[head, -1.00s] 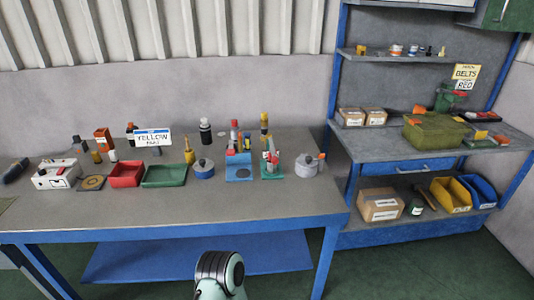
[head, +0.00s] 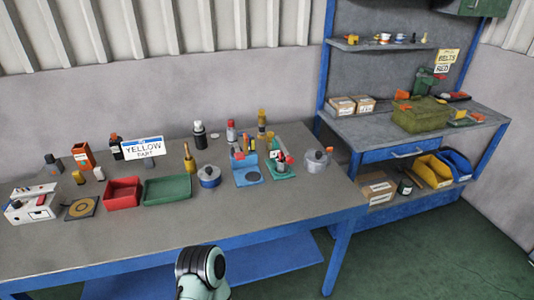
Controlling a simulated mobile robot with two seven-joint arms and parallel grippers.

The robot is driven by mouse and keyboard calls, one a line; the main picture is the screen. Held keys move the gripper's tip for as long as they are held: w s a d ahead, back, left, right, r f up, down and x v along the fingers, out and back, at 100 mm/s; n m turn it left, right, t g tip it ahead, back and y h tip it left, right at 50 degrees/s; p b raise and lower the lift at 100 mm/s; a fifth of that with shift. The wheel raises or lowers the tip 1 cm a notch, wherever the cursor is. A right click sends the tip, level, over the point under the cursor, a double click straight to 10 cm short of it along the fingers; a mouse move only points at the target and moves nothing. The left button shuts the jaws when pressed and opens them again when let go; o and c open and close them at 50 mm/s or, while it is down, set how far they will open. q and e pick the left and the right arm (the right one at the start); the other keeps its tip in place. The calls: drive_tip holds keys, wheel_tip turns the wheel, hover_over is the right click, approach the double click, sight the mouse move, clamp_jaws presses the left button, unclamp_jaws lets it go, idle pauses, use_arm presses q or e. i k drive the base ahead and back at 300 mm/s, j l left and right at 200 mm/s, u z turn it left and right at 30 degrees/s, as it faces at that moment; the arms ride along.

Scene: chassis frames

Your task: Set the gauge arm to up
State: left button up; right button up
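I cannot tell for certain which thing bears the gauge arm. A blue stand (head: 245,170) with a dark round disc on its base and an upright back is on the grey workbench (head: 255,215). A green stand with small red and grey parts (head: 281,170) is right beside it. A grey round pot-like thing with an orange piece (head: 317,161) is to their right. A white box with a dark and red top (head: 31,207) is at the bench's far left. The position of any arm is too small to read. Neither gripper is in view; only a part of my arm shows at the bottom.
The bench's front strip is clear. A second blue-framed bench (head: 395,148) with a green crate (head: 421,116) stands at right.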

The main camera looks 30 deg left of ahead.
sight(289, 160)
drive_tip(key=k+j, duration=0.1)
drive_tip(key=j, duration=0.35)
drive_tip(key=k+j, duration=0.1)
drive_tip(key=j, duration=0.75)
drive_tip(key=k+j, duration=0.15)
drive_tip(key=j, duration=0.3)
drive_tip(key=k+j, duration=0.1)
drive_tip(key=j, duration=0.35)
